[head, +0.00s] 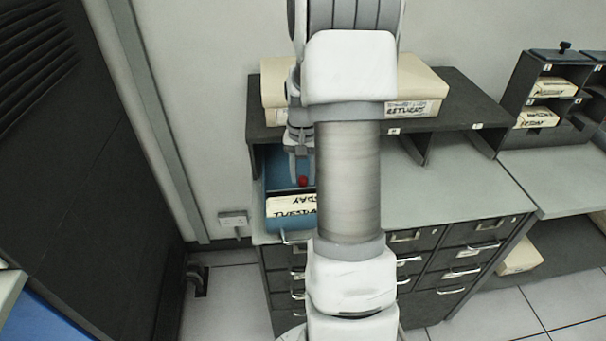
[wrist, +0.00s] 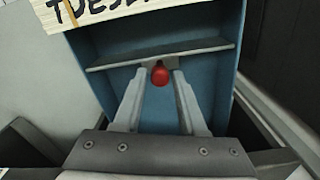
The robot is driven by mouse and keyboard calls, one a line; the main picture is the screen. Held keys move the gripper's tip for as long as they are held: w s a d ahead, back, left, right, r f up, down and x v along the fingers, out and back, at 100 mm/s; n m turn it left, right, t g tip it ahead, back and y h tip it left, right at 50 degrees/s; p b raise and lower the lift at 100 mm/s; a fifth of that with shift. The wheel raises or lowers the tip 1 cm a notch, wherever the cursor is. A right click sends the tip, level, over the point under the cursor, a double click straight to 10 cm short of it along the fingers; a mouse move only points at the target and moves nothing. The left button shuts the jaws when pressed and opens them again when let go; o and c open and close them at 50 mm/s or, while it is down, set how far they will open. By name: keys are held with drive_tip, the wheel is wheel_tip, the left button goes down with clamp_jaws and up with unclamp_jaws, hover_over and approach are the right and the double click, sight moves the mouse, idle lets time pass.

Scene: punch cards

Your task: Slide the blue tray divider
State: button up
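The blue tray (head: 273,165) sits in a compartment under the desk's raised shelf, partly hidden by my arm. It also shows in the wrist view (wrist: 222,85). Cream cards lettered "TUESDAY" (head: 292,208) stand at its front; their edge shows at the top of the wrist view (wrist: 100,12). A dark, thin divider (wrist: 205,49) spans the tray and bears a red knob (wrist: 160,75), which the head view also shows (head: 303,182). My gripper (wrist: 160,73) reaches into the tray with its fingers apart, one on each side of the knob. Gaps show between knob and fingers.
A cream box (head: 425,88) lies on the dark shelf (head: 467,95) above the tray. Grey desktop (head: 450,185) to the right is clear, over metal drawers (head: 455,255). A dark card rack (head: 530,85) stands at the far right. A dark cabinet (head: 75,170) fills the left.

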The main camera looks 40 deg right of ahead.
drive_tip(key=shift+o, duration=1)
drive_tip(key=shift+r, duration=0.1)
wheel_tip(320, 180, up, 17)
drive_tip(key=p, duration=0.1)
drive_tip(key=shift+a+r, duration=0.1)
drive_tip(key=shift+r, duration=0.05)
